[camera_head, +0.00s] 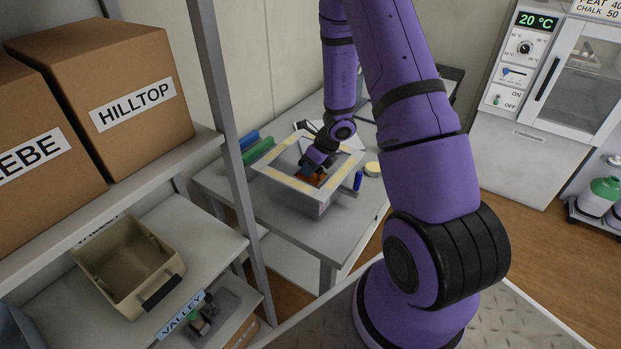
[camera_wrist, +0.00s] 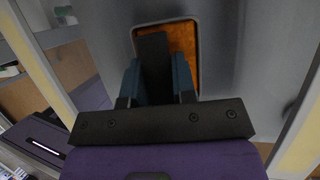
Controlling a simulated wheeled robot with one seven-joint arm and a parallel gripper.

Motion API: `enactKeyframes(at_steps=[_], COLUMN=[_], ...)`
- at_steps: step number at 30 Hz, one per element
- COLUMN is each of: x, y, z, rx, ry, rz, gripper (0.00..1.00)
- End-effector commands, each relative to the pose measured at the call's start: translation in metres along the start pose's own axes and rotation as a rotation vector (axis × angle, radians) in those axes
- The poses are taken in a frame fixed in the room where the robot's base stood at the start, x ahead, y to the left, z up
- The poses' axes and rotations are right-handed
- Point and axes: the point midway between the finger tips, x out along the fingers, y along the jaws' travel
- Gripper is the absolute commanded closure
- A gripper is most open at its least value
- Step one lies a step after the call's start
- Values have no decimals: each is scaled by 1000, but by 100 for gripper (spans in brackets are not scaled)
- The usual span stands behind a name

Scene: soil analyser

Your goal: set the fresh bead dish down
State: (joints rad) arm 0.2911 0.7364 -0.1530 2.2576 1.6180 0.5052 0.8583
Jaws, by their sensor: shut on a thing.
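The fresh bead dish (camera_wrist: 184,45) is a rectangular tray of orange beads with a pale rim. It also shows as an orange patch in the head view (camera_head: 316,179). My gripper (camera_wrist: 157,75) points down and is shut on the dish's dark upright grip (camera_wrist: 153,60), which stands between the fingers. In the head view my gripper (camera_head: 314,165) is inside the opening of a grey box with a cream gasket rim (camera_head: 280,181), the soil analyser. The dish is within that opening. Whether its underside touches the floor cannot be told. My fingers and the grip hide part of the dish.
The box stands on a grey table (camera_head: 225,188). Green (camera_head: 258,151) and blue (camera_head: 249,139) rolls lie to its left. A blue cylinder (camera_head: 357,181) and a round cream item (camera_head: 373,169) are at its right. A shelf post (camera_head: 228,110) rises at left.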

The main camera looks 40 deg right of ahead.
Motion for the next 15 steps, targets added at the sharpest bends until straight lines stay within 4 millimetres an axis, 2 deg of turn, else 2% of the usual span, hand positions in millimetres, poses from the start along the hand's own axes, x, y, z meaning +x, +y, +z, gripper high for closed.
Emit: enactKeyframes(at_steps=[9, 15], x=[33, 37], y=[-7, -8], z=[-14, -15], rx=[0, -2], ry=[2, 0], rz=[1, 0], gripper=[100, 100])
